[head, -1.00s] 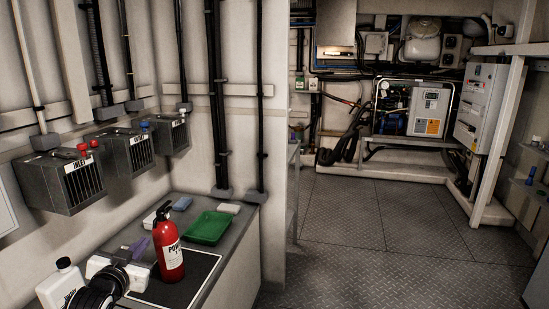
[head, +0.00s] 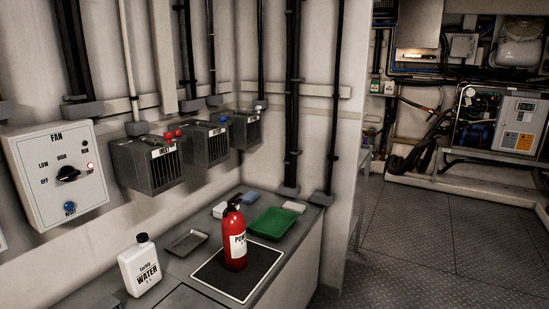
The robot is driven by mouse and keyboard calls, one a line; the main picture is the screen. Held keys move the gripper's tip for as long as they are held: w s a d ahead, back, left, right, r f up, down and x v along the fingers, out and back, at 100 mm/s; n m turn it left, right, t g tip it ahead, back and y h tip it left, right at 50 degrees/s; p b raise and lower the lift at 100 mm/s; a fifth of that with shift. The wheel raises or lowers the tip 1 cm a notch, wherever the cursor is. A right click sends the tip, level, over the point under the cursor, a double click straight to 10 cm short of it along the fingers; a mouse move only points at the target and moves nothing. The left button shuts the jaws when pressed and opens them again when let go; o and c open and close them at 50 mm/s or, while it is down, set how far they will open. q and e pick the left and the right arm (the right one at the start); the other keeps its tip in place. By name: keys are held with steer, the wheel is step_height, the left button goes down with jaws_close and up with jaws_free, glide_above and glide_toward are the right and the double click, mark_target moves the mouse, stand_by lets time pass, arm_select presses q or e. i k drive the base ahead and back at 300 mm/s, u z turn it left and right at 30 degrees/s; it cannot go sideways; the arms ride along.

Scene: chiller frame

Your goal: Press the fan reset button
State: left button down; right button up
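The white fan control box (head: 55,176) is on the wall at the left of the head view, labelled FAN. Its blue reset button (head: 70,208) sits at the lower part of the panel, with a RESET label by it. Neither of my grippers shows in the view now.
A counter below the wall holds a white water bottle (head: 142,266), a grey tray (head: 186,242), a red extinguisher (head: 235,240) on a black mat and a green tray (head: 272,223). Several grey vent boxes (head: 146,165) jut from the wall. Open floor (head: 430,230) lies at the right.

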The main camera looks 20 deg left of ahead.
mark_target(70, 206)
steer(key=u, duration=1.7)
